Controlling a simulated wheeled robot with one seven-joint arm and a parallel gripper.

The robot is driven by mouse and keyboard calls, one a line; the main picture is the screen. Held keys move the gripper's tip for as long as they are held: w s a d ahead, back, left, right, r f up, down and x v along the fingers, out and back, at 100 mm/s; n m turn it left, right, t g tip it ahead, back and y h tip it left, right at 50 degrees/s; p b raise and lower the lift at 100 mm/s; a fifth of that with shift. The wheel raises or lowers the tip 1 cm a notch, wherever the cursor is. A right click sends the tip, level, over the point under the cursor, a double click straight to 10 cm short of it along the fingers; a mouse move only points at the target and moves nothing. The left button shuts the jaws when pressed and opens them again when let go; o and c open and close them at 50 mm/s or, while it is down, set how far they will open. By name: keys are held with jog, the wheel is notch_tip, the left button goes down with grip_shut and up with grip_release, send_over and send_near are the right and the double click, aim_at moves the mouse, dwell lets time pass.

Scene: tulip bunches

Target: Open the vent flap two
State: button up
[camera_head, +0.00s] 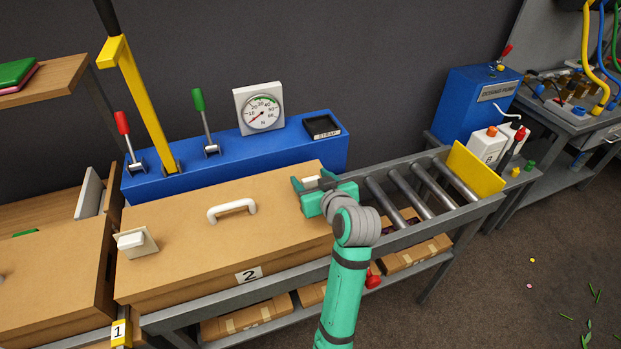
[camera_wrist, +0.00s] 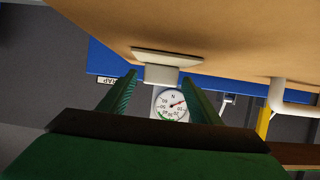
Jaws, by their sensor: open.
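A cardboard box (camera_head: 275,195) marked "2" lies on the conveyor frame. A small white vent flap or block on a pale plate (camera_head: 136,243) sits at its left end. A second white block (camera_head: 311,183) shows at its right end, partly hidden by my gripper. In the wrist view this block (camera_wrist: 160,75) and its plate (camera_wrist: 168,56) lie between my fingertips. My gripper (camera_head: 314,186) is open, with its fingers (camera_wrist: 160,80) on either side of the block. I cannot tell whether they touch it. Neither white piece carries a readable number of its own.
A white handle (camera_head: 232,208) stands on the box top. Behind are a blue console (camera_head: 275,148), a gauge (camera_head: 259,108), levers and a yellow post (camera_head: 146,105). Bare rollers (camera_head: 411,197) lie to the right, ending at a yellow stop (camera_head: 475,172). Box "1" (camera_head: 50,275) is left.

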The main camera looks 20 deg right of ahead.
jog(key=shift+w+f, duration=0.15)
jog(key=shift+w, duration=0.15)
grip_shut()
